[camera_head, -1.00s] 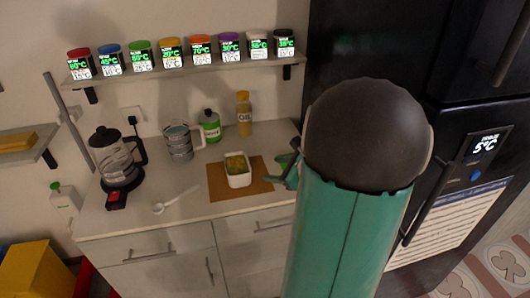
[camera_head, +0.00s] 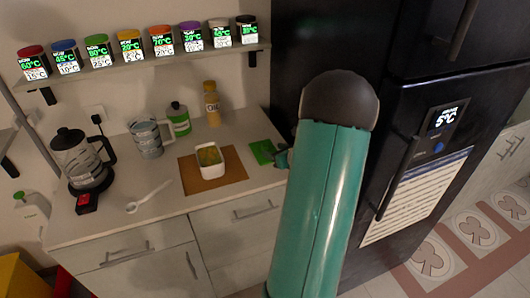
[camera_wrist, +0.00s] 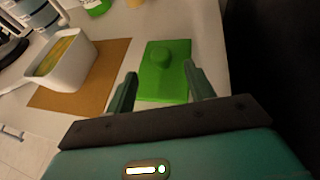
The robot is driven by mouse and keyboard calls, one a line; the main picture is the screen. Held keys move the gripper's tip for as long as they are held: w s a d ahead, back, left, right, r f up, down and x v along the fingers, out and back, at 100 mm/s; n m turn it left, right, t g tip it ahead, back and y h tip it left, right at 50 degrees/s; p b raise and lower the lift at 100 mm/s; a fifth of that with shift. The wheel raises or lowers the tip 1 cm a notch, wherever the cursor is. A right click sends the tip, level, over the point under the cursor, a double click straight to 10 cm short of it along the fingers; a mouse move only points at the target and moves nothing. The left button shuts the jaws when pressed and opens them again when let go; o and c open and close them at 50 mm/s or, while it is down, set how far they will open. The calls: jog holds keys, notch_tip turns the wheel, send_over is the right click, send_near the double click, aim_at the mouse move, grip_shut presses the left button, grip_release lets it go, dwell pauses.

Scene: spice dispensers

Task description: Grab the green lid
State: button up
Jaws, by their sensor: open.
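The green lid (camera_wrist: 166,82) is a flat rectangle with a round knob on top. It lies on the counter beside the brown board in the wrist view. In the head view the lid (camera_head: 262,152) is right of the white container, partly close to my arm. My gripper (camera_wrist: 160,72) is open and empty; its two fingers point at the lid, one on each side of its near part, with the knob ahead between them. I cannot tell how high the fingers are above it. In the head view my gripper (camera_head: 282,158) is small and mostly hidden by my arm.
A white container (camera_head: 211,160) with yellow-green contents stands on a brown board (camera_head: 235,170). A jug (camera_head: 147,138), green bottle (camera_head: 179,122), oil bottle (camera_head: 212,108) and coffee press (camera_head: 80,160) stand on the counter. A black fridge (camera_head: 400,130) borders it right.

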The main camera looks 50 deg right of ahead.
aim_at(268, 148)
jog(key=x, duration=0.4)
jog(key=shift+w+d+f, duration=0.1)
jog(key=shift+d+f, duration=0.05)
jog(key=shift+f, duration=0.15)
jog(key=c, duration=1.1)
jog(key=shift+o, duration=0.2)
jog(key=shift+r, duration=0.5)
notch_tip(268, 148, up, 2)
jog(key=shift+r, duration=0.2)
jog(key=s+a+r, duration=0.8)
jog(key=a+r, duration=0.1)
jog(key=a, duration=0.2)
jog(key=shift+a+r, duration=0.3)
jog(key=shift+r, duration=0.05)
